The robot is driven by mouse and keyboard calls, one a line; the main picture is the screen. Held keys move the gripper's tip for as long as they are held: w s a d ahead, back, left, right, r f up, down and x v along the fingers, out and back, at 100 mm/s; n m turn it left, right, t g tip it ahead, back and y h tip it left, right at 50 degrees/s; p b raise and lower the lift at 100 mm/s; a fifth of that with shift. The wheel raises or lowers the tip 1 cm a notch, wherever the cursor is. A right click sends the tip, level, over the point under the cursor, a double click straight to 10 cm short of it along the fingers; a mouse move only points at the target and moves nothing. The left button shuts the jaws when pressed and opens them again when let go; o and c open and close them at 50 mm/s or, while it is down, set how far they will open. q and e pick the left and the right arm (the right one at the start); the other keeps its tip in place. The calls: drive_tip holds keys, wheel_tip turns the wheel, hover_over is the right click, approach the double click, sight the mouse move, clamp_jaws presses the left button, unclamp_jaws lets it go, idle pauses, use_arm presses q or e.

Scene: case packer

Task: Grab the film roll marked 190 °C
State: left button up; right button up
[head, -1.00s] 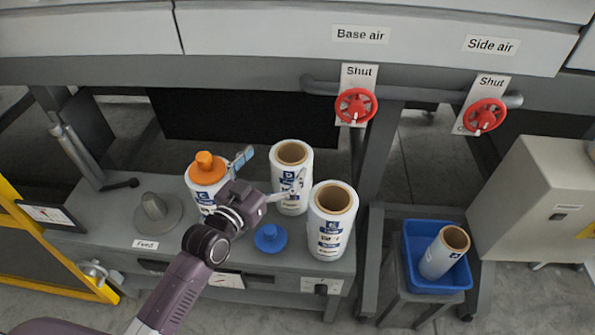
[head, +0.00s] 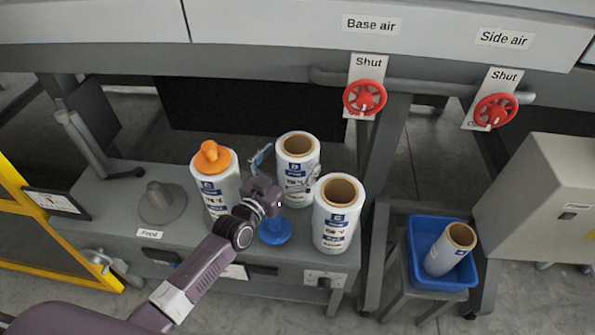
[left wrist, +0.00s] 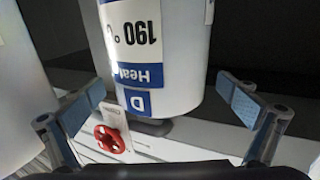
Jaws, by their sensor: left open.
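The film roll marked 190 °C (left wrist: 140,35) fills the upper middle of the left wrist view, upside down, with a blue-and-white label reading Heat and D. In the head view this appears to be the back middle roll (head: 297,146), upright on the grey bench; its print is too small to read surely. My left gripper (head: 284,168) is open in front of that roll, one finger near each side. In the left wrist view its fingers (left wrist: 165,92) stand apart, the roll between and beyond them. Contact cannot be told. My right gripper is not in view.
A roll with an orange plug (head: 217,188) stands left of the gripper, another white roll (head: 336,220) to its right. A blue plug (head: 274,231) lies in front. A grey cone-shaped piece (head: 160,203) sits further left. A blue bin (head: 419,238) at right holds a tilted roll (head: 447,252).

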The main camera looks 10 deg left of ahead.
sight(304, 141)
use_arm(q)
drive_tip(key=x, duration=0.2)
drive_tip(key=shift+w+d, duration=0.15)
drive_tip(key=shift+w, duration=0.25)
drive_tip(key=shift+c, duration=0.4)
drive_tip(key=c, duration=1.8)
drive_tip(key=shift+w+r, duration=0.1)
drive_tip(key=shift+r, duration=0.1)
drive_tip(key=shift+c, duration=0.5)
